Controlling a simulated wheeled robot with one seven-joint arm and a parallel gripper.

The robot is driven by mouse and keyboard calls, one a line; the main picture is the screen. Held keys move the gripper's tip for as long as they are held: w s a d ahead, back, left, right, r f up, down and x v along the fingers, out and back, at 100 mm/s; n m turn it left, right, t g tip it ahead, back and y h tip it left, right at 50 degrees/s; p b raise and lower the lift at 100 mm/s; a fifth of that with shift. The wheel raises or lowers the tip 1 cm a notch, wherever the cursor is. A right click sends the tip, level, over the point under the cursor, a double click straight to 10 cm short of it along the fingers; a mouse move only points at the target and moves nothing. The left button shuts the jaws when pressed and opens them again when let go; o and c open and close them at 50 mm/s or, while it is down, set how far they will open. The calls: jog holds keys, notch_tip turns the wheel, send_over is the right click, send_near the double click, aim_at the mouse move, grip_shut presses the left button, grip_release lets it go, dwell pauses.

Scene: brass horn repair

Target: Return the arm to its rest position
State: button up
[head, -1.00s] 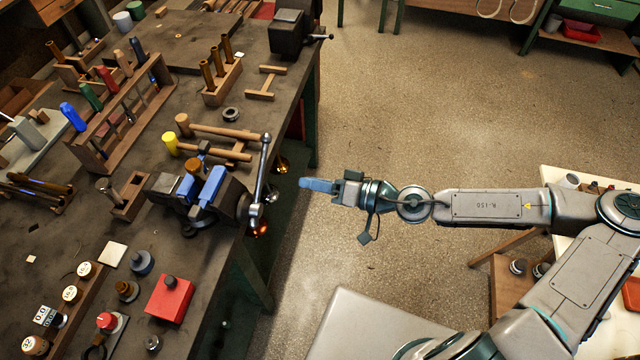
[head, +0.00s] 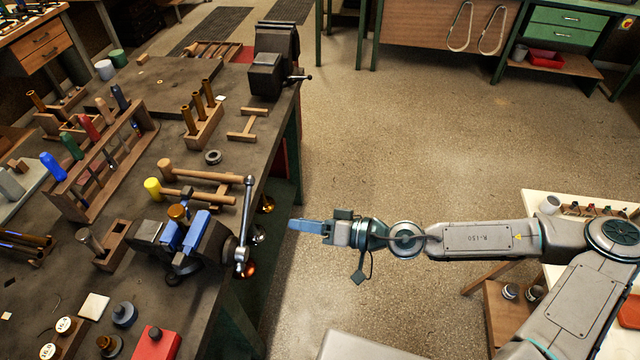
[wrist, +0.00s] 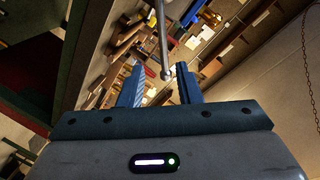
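My gripper (head: 296,226) is at the end of my outstretched arm, over the floor just right of the workbench edge. In the wrist view its two blue fingers (wrist: 158,88) stand apart with a gap between them, and nothing is held. The bench vise (head: 190,240) with blue jaws is on the bench to the left of my gripper. Its upright metal handle bar (head: 246,215) is the nearest thing to the fingertips, and a clear gap lies between them. The bar also shows beyond the fingers in the wrist view (wrist: 163,40).
The workbench (head: 215,285) fills the left, with a tool rack (head: 105,165), mallets (head: 200,172) and a second vise (head: 275,72). A white-topped table (head: 535,205) stands at right. Open floor (head: 400,130) lies beyond my arm.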

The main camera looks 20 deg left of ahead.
jog(key=d+f+n+h+b, duration=0.1)
jog(key=d+f+n+h, duration=0.4)
jog(key=n, duration=1.2)
jog(key=w+d+n+h+b, duration=0.15)
jog(key=d+n, duration=0.45)
jog(key=n, duration=1.2)
jog(key=s+d+r+n+t+h, duration=0.2)
jog(key=d+r+n+h, duration=0.3)
jog(key=d+r+n, duration=0.4)
jog(key=s+d+r+n+t+h+b, duration=0.1)
jog(key=s+d+r+n+h, duration=0.3)
jog(key=n, duration=1.5)
jog(key=d+r+t, duration=0.1)
jog(key=d+r, duration=0.3)
jog(key=d, duration=0.4)
jog(key=shift+d+r+n+h, duration=0.2)
jog(key=shift+r+n+h, duration=0.1)
jog(key=shift+r+h, duration=0.05)
